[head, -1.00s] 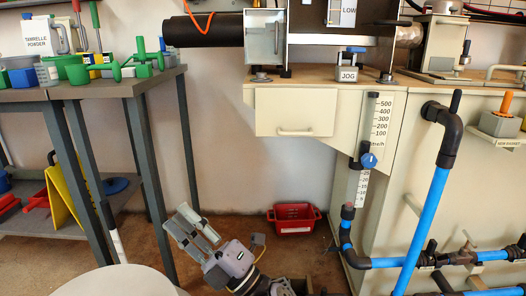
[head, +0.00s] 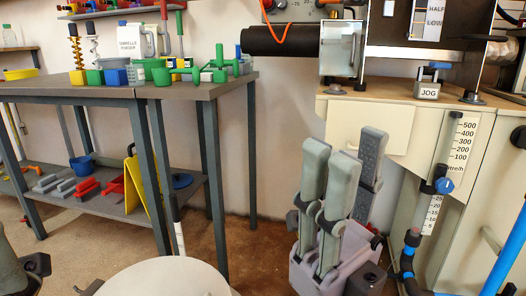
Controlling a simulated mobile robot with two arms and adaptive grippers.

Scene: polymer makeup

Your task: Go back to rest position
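My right gripper (head: 352,152) stands in front of the cabinet at the centre right, with its grey fingers pointing up. Two fingers are on the near side and one is apart on the far side, with nothing seen held between them. Its pale purple palm (head: 325,262) is near the lower edge. At the lower left edge, a grey part with a dark end (head: 30,266) appears to belong to my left arm or gripper. It is mostly cut off, so its finger state is unclear.
A grey table (head: 110,98) on the left holds green tools, coloured blocks and a labelled white container (head: 134,40). A machine cabinet (head: 366,128) stands close behind my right gripper.

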